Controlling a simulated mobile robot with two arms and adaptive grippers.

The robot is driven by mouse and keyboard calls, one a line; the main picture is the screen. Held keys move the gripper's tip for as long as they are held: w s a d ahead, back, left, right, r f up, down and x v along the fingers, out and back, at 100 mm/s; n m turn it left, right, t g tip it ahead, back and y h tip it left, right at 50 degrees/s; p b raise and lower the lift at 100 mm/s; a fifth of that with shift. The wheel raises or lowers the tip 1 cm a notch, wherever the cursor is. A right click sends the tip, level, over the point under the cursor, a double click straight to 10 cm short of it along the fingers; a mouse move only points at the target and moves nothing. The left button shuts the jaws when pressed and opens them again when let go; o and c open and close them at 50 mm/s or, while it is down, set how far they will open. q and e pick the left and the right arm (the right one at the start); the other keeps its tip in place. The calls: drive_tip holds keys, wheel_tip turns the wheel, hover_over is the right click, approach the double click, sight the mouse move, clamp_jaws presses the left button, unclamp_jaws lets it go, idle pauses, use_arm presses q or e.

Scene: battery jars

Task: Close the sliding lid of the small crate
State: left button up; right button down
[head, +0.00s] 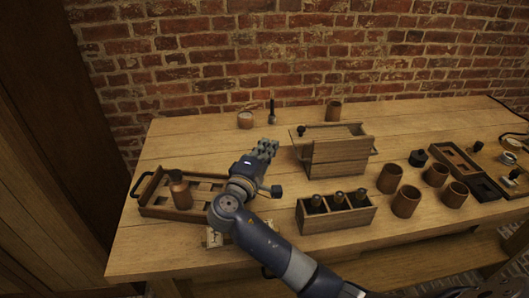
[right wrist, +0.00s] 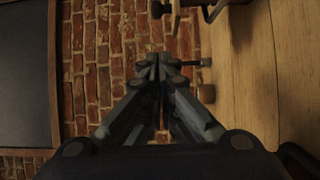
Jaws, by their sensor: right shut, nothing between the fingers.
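The small wooden crate (head: 340,157) stands at the middle of the table. Its sliding lid (head: 301,140) sticks out past the crate's left end, with a dark knob (head: 301,129) on it. Part of the crate's top looks open. My right gripper (head: 270,146) is shut and empty, a little left of the lid and apart from it. In the right wrist view the same gripper (right wrist: 160,66) shows its fingers together, with part of the lid and its knob (right wrist: 160,8) at the top edge. My left gripper is not in view.
A three-section box with dark bottles (head: 337,222) stands in front of the crate. A tray with a brown bottle (head: 157,207) lies at left. Several wooden cups (head: 406,201) stand at right. A cup (head: 245,120) and a dark slim tool (head: 272,112) stand behind my gripper.

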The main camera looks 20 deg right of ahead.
sight(298, 132)
drive_tip(key=w+d+p, duration=0.1)
drive_tip(key=w+d, duration=0.2)
drive_tip(key=d, duration=0.4)
drive_tip(key=shift+d+p, duration=0.15)
drive_tip(key=shift+p, duration=0.2)
drive_tip(key=shift+s+d, duration=0.3)
drive_tip(key=shift+d, duration=0.5)
drive_tip(key=shift+s+d, duration=0.3)
drive_tip(key=shift+d, duration=0.5)
drive_tip(key=shift+w+a+f, duration=0.1)
